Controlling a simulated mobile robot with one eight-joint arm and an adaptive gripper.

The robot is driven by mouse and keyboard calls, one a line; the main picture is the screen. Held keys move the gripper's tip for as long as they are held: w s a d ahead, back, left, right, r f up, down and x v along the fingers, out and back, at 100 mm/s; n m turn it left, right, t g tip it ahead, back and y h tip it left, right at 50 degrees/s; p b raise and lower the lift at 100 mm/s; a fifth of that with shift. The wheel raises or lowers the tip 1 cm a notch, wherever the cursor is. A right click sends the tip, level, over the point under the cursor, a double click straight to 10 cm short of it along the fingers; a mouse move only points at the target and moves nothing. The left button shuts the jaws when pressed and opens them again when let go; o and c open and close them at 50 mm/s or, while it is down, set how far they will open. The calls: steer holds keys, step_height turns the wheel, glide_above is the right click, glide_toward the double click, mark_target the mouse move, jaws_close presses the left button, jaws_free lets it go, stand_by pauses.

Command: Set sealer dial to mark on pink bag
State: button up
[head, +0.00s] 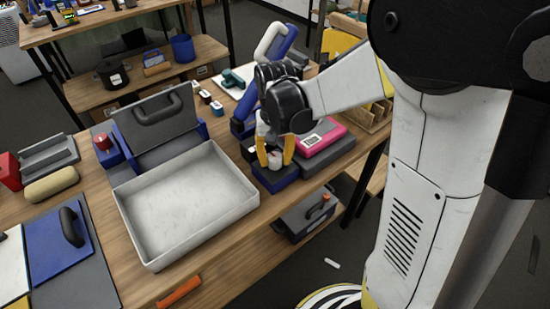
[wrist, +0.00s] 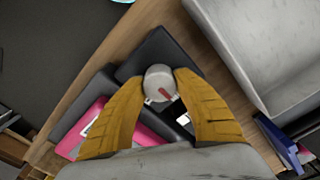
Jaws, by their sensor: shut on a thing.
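My gripper (head: 275,150) points down over the dark blue sealer (head: 275,178) at the right of the table. In the wrist view my gripper (wrist: 161,85) has its two yellow fingers shut on the round grey dial (wrist: 156,78). A red pointer line shows on the dial's face. The pink bag (head: 318,138) lies just right of the gripper and carries a white label with a dark printed code. The pink bag also shows in the wrist view (wrist: 75,130), partly behind the left finger. The mark on the label is too small to read.
A large white tray (head: 133,220) stands left of the sealer. A grey device with a raised lid (head: 158,112) is behind it. Blue boards and a tan roll (head: 52,184) lie at the left. The table's front edge is close to the sealer.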

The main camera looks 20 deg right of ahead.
steer(key=o, duration=1.2)
step_height(320, 180, up, 12)
steer(key=n+t, duration=0.1)
steer(key=t, duration=0.3)
glide_toward(275, 156)
steer(key=s+r, duration=0.4)
steer(key=s+t, duration=0.1)
steer(key=s, duration=0.1)
steer(key=s+f+n+t, duration=0.2)
steer(key=s, duration=0.1)
steer(key=shift+s, duration=0.35)
